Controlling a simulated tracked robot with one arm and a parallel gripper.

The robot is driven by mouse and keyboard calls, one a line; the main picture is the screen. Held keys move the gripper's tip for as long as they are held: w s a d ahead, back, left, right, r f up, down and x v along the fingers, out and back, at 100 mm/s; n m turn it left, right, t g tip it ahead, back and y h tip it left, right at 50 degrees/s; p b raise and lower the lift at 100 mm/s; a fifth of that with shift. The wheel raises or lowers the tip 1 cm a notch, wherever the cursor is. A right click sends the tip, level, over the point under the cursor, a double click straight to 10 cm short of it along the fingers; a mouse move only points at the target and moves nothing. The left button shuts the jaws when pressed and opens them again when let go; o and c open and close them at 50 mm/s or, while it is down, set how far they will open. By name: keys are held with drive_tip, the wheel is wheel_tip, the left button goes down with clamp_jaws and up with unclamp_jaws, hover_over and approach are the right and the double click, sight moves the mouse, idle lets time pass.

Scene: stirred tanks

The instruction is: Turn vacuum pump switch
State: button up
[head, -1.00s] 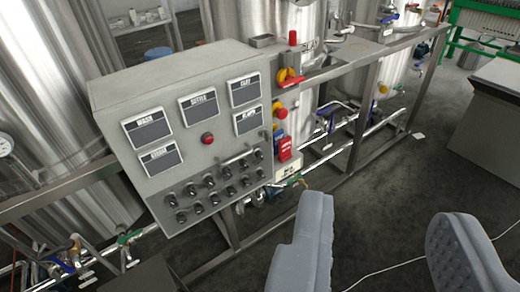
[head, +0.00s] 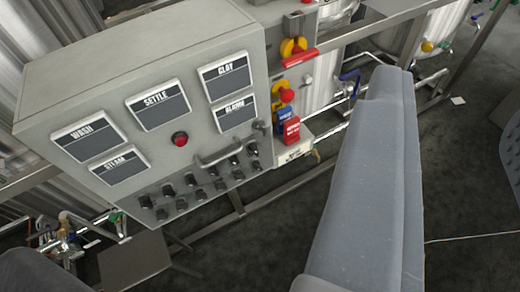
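A grey control panel (head: 60,75) fills the left and middle of the view. Its lower front carries rows of black rotary switches (head: 190,180). Their labels are too small to read, so I cannot tell which one is the vacuum pump switch. My gripper (head: 450,100) is open and empty, to the right of the panel. Its left finger (head: 372,180) is large and close to the camera. Its right finger (head: 512,150) shows only partly at the right edge. Neither finger appears to touch a switch.
A metal handle (head: 220,153) sticks out above the switches, below a red button (head: 180,139). Red-and-yellow switches (head: 293,48) and a blue-and-red block (head: 290,128) are mounted at the panel's right side. Steel tanks, pipes and a frame stand behind.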

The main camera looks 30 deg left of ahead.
drive_tip(key=w+d+f+n+t+h, duration=0.1)
drive_tip(key=w+d+f, duration=0.1)
drive_tip(key=w, duration=0.4)
drive_tip(key=w+d+f+n+t+h, duration=0.1)
drive_tip(key=w+d+f, duration=0.15)
drive_tip(key=w, duration=0.35)
drive_tip(key=w+a+f+n+t, duration=0.1)
drive_tip(key=w+f+n, duration=0.1)
drive_tip(key=w+f, duration=0.3)
drive_tip(key=n+g+y+p, duration=0.1)
drive_tip(key=n+g+y, duration=0.7)
drive_tip(key=y, duration=0.8)
approach(256, 153)
drive_tip(key=shift+n+t, duration=0.3)
drive_tip(key=shift+n, duration=0.2)
drive_tip(key=b+x, duration=0.1)
drive_tip(key=x, duration=0.8)
drive_tip(key=shift+s, duration=0.2)
